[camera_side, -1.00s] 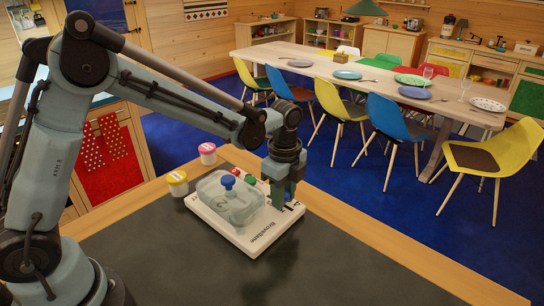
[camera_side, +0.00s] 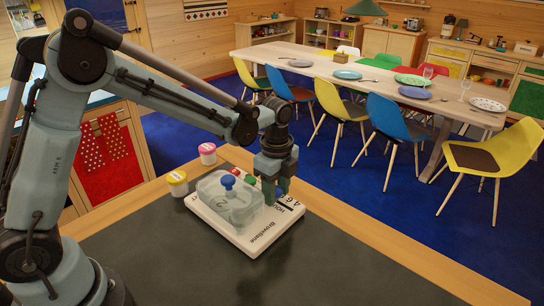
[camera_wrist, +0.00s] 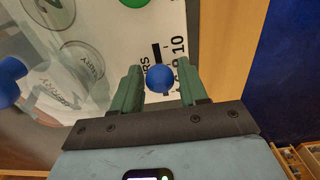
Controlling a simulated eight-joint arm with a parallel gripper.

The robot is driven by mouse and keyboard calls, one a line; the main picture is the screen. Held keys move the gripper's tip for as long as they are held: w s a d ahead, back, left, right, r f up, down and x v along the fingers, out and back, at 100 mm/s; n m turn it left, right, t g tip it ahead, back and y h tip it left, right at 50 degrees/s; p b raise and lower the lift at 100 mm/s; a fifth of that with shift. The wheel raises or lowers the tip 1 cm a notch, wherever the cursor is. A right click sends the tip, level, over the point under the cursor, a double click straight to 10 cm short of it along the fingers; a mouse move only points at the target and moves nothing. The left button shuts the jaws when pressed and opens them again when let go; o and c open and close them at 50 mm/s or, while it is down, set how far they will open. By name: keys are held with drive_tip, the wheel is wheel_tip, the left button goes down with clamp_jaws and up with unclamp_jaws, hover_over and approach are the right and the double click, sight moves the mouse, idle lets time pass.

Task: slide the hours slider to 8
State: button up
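The white device (camera_side: 253,243) lies on the dark worktop, with a clear lidded container on its left part. In the wrist view, its hours scale (camera_wrist: 180,65) shows an 8 and a 10 beside a dark slot (camera_wrist: 156,52). The blue ball knob of the hours slider (camera_wrist: 160,78) sits between my two green fingertips; my fingers hide its exact mark. My gripper (camera_wrist: 160,70) is open around the knob, with a narrow gap visible on each side. In the side view, my gripper (camera_side: 271,196) points down over the right part of the device and hides the knob.
The clear container (camera_side: 215,200) has a blue knob (camera_side: 228,181) above it and petri dishes (camera_wrist: 85,62) inside. A yellow-lidded jar (camera_side: 177,184) and a pink-lidded jar (camera_side: 208,154) stand behind left. The front worktop (camera_side: 340,260) is clear.

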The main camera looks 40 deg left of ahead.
drive_tip(key=shift+o, duration=0.9)
drive_tip(key=shift+r, duration=3)
drive_tip(key=shift+s+r, duration=0.1)
drive_tip(key=shift+r, duration=0.05)
drive_tip(key=s+a+r+n+t, duration=0.1)
drive_tip(key=s+n, duration=0.1)
drive_tip(key=s+a+r+n+t, duration=0.1)
drive_tip(key=s+r+n, duration=0.1)
drive_tip(key=n, duration=0.1)
drive_tip(key=s+a+r+n+t, duration=0.1)
drive_tip(key=s+n, duration=0.1)
drive_tip(key=shift+s+r+n, duration=0.1)
drive_tip(key=shift+r+n, duration=0.2)
drive_tip(key=shift+r, duration=0.1)
drive_tip(key=s+n+t, duration=0.1)
drive_tip(key=s+n, duration=0.1)
drive_tip(key=s+a+n+t, duration=0.1)
drive_tip(key=s+n, duration=0.1)
drive_tip(key=n, duration=0.1)
drive_tip(key=s+a+n+t, duration=0.1)
drive_tip(key=s+n, duration=0.1)
drive_tip(key=shift+s, duration=0.15)
drive_tip(key=shift+s+a+f+n+t, duration=0.1)
drive_tip(key=shift+s+f+n+t, duration=0.2)
drive_tip(key=shift+n, duration=0.45)
drive_tip(key=shift+s+a+f+n+t, duration=0.1)
drive_tip(key=shift+s+n+t, duration=0.2)
drive_tip(key=shift+s+n, duration=0.35)
